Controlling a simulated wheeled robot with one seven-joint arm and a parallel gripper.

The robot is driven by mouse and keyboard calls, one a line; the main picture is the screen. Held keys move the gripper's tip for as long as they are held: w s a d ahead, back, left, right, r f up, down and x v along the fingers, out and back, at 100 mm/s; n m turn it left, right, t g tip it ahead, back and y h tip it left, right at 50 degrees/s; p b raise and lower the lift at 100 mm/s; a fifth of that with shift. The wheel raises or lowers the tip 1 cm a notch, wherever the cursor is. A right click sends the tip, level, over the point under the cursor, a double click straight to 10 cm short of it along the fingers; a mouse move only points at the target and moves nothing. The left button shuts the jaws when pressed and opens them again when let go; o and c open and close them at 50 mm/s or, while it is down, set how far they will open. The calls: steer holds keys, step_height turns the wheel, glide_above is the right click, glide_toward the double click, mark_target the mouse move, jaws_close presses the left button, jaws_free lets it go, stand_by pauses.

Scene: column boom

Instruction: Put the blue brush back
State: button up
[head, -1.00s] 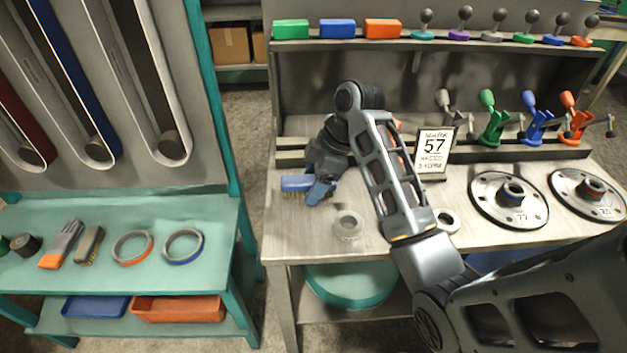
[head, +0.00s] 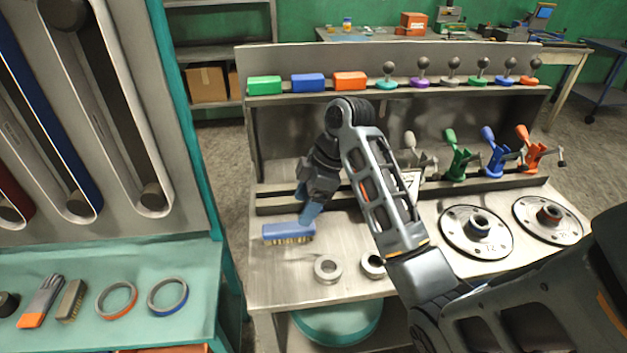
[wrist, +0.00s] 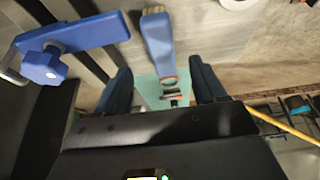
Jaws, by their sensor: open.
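The blue brush (head: 289,232) lies on the steel bench (head: 275,283) near its left edge, tan bristles showing along its lower side. In the wrist view, a blue handle with tan bristles at its far end, which looks like the brush (wrist: 158,45), lies ahead of the gap between the fingers. My gripper (head: 311,213) points down just above and to the right of the brush's right end. Its dark blue fingers stand apart in the wrist view (wrist: 162,90), with nothing held between them. Whether a finger touches the brush cannot be told.
A blue clamp with a knob (wrist: 75,45) is close by the left finger in the wrist view. Two rings, one grey (head: 328,268), lie in front of the brush.

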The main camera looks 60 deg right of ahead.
steer(key=shift+v, duration=0.8)
steer(key=shift+s+d+r, duration=0.15)
steer(key=shift+d+r, duration=0.1)
steer(key=shift+r, duration=0.4)
steer(key=shift+s+r, duration=0.25)
steer(key=shift+r, duration=0.15)
